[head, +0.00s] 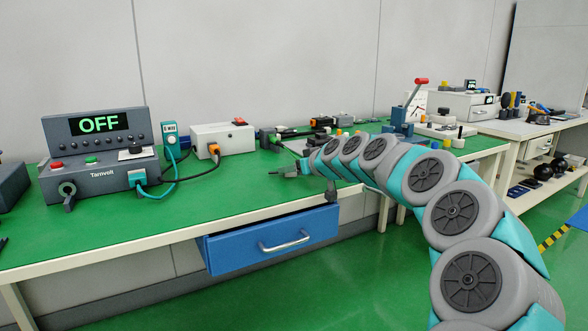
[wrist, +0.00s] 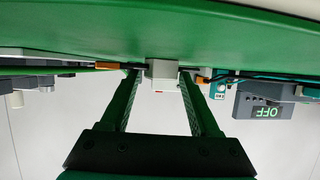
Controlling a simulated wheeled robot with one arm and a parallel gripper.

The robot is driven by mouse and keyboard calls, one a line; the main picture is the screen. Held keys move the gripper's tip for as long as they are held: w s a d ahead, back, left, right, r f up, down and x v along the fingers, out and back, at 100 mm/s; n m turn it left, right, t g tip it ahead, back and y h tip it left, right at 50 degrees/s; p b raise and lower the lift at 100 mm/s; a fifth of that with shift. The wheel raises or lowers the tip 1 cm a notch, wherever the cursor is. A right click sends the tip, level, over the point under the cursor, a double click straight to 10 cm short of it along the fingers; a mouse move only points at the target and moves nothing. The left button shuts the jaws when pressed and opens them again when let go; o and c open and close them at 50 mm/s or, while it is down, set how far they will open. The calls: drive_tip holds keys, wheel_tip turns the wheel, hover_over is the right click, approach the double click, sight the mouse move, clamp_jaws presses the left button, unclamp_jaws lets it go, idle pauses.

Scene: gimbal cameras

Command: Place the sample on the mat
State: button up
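My gripper (head: 286,171) reaches over the green bench top (head: 220,192), left of several small items. In the wrist view my gripper (wrist: 159,76) has its two fingers spread apart, with nothing held between them. That view is upside down. The white box (wrist: 162,72) shows beyond the gap between the fingers; it also stands at the back of the bench in the head view (head: 226,139). I cannot pick out which thing is the sample or the mat; small items behind and beside my arm are partly hidden.
A grey instrument reading OFF (head: 100,157) stands at the left, with a teal meter (head: 170,139) and cables beside it. A blue drawer (head: 270,246) juts out below the bench edge. The bench between instrument and gripper is clear in front. Another bench (head: 525,130) is at the right.

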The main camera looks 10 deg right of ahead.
drive_tip(key=shift+o, duration=1.3)
drive_tip(key=shift+r, duration=0.25)
drive_tip(key=v, duration=1.2)
drive_tip(key=shift+b, duration=0.4)
